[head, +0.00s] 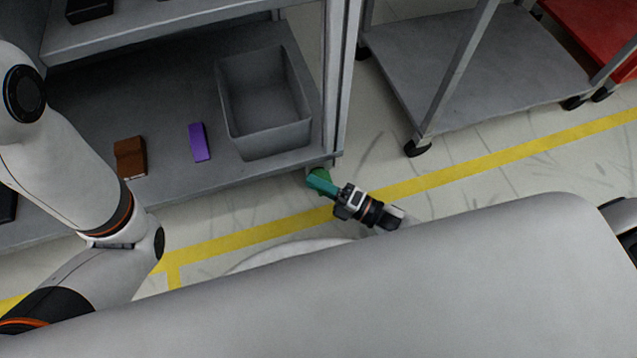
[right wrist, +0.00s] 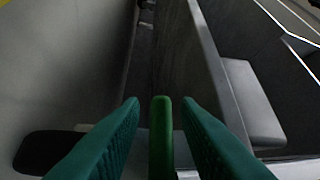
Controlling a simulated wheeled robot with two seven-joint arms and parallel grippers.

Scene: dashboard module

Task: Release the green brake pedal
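The green brake pedal (head: 326,173) is at the front lower corner of the grey shelf cart, close to the floor. In the head view my right gripper (head: 321,183) reaches it and partly covers it. In the right wrist view the pedal (right wrist: 161,135) stands between the two teal fingers of my right gripper (right wrist: 160,103). A gap shows on each side of it, so the gripper is open around the pedal and not clamped on it. My left arm shows at the left of the head view, but its gripper is out of view.
The grey shelf (head: 185,115) holds an empty grey bin (head: 265,140), a purple block (head: 199,142) and a brown block (head: 130,158). Another wheeled cart (head: 470,85) stands at the right. Floor with a yellow line (head: 440,173) lies between.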

